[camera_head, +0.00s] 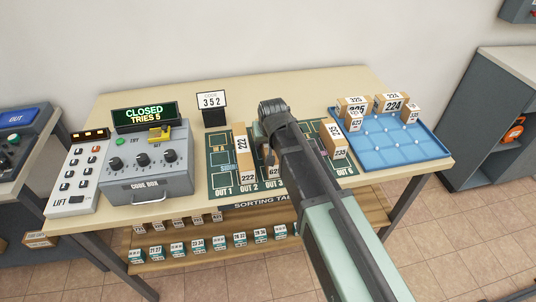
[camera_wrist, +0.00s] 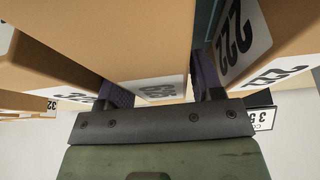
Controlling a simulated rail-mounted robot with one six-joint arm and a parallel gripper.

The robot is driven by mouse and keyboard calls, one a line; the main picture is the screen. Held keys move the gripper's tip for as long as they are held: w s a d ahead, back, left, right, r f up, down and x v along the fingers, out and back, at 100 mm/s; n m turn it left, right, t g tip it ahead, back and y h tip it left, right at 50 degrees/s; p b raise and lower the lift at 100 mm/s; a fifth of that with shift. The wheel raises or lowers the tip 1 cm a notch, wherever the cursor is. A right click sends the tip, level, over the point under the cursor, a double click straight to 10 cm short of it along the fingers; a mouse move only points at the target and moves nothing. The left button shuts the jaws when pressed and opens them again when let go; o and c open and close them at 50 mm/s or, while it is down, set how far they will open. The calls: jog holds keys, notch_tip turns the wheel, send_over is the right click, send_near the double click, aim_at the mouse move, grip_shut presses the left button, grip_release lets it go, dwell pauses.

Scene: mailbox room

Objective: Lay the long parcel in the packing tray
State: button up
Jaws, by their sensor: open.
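The blue packing tray (camera_head: 400,145) is on the right of the sorting table, with several cartons along its far side. Long cardboard parcels stand on the green mat: one marked 222 (camera_head: 241,150) at left and one marked 235 (camera_head: 334,139) at right. Which is meant I cannot tell. My gripper (camera_wrist: 160,80) is open, its purple-padded fingers on either side of a cardboard parcel (camera_wrist: 120,50). Whether the fingers touch it is unclear. This parcel is mostly hidden by my arm in the head view. Parcel 222 shows beside the right finger in the wrist view (camera_wrist: 270,35).
A grey code box (camera_head: 148,172) with a CLOSED display and a LIFT panel (camera_head: 77,175) stand at left. Tray cartons include 224 (camera_head: 391,102) and 623 (camera_head: 354,121). The tray's near part is clear.

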jog(key=shift+w+f, duration=0.15)
jog(key=shift+f, duration=0.15)
jog(key=shift+c, duration=0.2)
jog(key=c, duration=1)
notch_tip(320, 180, up, 20)
jog(key=p, duration=2)
